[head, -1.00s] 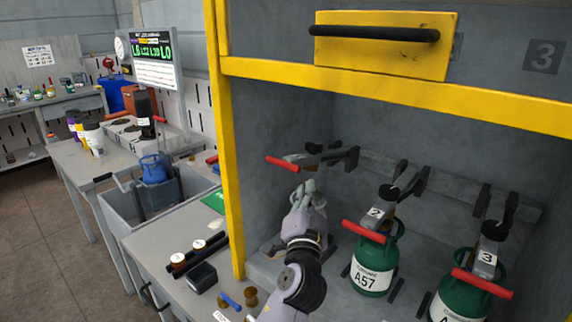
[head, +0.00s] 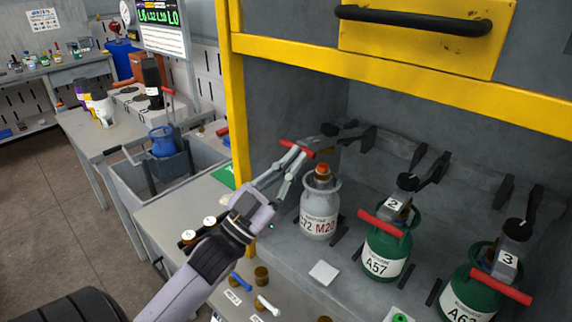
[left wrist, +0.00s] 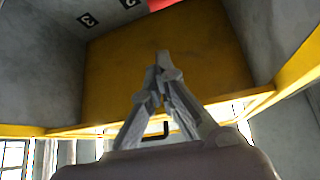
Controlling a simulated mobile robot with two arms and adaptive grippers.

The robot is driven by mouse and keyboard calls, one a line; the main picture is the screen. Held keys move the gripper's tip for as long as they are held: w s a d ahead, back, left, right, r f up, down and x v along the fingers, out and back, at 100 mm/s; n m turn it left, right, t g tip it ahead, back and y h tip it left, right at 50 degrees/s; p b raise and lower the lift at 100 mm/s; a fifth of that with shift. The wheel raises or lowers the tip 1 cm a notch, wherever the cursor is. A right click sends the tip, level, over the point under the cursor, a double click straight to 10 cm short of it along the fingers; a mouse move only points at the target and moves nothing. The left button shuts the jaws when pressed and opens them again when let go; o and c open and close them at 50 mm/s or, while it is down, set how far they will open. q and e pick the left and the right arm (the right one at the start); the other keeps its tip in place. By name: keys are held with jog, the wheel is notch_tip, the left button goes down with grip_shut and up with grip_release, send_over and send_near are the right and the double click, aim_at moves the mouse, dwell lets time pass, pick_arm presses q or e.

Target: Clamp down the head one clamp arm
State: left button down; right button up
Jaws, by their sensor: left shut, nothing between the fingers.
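The first clamp arm (head: 347,131), with a red handle (head: 297,147), stands raised above a grey cylinder (head: 318,211) labelled M20. The cylinder is upright in the left bay and has an orange-red top. My left gripper (head: 294,158) is shut and empty, its fingertips at or just below the red handle. Whether they touch it is unclear. In the left wrist view the closed fingers (left wrist: 163,62) point up, with a red bar (left wrist: 163,3) at the top edge. My right gripper is not in view.
Clamps 2 (head: 394,205) and 3 (head: 508,259) have red handles low in front of green cylinders A57 (head: 387,266) and another (head: 463,300). A yellow cabinet frame (head: 237,100) stands left of the bay. A bench with small items is lower left.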

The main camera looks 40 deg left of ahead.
pick_arm(q)
jog(key=p+x, duration=0.2)
jog(key=x, duration=0.4)
jog(key=shift+a+f, duration=0.2)
jog(key=shift+f, duration=0.8)
jog(key=shift+a+f, duration=0.2)
jog(key=shift+f, duration=0.85)
notch_tip(320, 180, down, 9)
jog(key=s+m+t+h+b, duration=0.1)
jog(key=t+b, duration=0.1)
jog(key=b, duration=1.1)
jog(key=shift+s+t+h, duration=0.3)
jog(key=shift+t, duration=0.1)
jog(key=shift+f, duration=0.1)
